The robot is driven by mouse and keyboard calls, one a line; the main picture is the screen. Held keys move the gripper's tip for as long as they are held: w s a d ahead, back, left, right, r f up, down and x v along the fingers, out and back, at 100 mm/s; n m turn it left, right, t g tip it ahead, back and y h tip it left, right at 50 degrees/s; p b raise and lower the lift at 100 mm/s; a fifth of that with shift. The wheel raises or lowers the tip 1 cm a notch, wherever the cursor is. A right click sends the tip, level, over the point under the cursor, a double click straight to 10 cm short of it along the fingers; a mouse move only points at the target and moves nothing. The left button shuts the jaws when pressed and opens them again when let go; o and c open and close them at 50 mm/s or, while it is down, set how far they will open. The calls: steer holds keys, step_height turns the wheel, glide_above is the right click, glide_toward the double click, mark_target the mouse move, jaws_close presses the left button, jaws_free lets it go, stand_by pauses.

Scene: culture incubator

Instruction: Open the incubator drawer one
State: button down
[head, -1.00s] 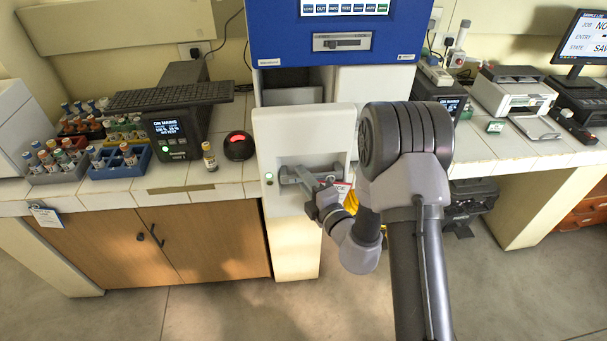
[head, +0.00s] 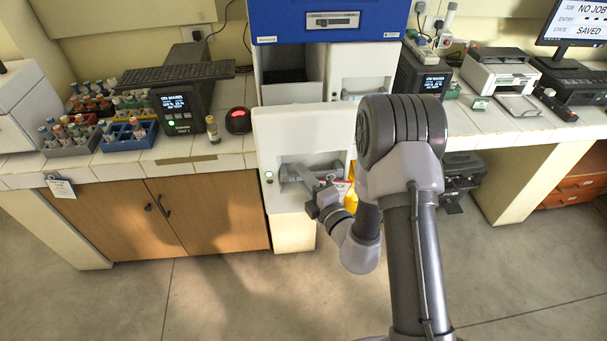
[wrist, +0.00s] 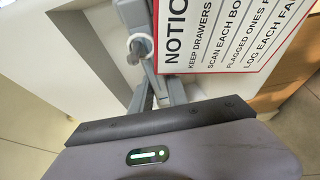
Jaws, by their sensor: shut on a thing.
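The incubator (head: 274,24) is a tall unit with a blue upper part. A white drawer front (head: 298,128) stands well forward of it, with the dark open inside of the drawer (head: 291,92) showing behind. The front bears a grey bar handle (head: 290,172) and a small green light at its left. My gripper (head: 316,187) is shut on the drawer handle. In the wrist view the fingers (wrist: 148,92) reach the grey handle (wrist: 140,42), partly beside a notice sign (wrist: 230,35). The exact finger contact is partly hidden.
A neighbouring white drawer front (head: 362,66) sits back at the right. The counter (head: 110,172) holds vial racks (head: 128,135), a lone vial (head: 213,130) and a red-lit black device (head: 238,121). Wooden cupboards (head: 205,208) lie below left. The floor in front is clear.

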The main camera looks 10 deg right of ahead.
steer(key=shift+s, duration=0.1)
stand_by(0.3)
steer(key=c, duration=1.3)
jaws_free()
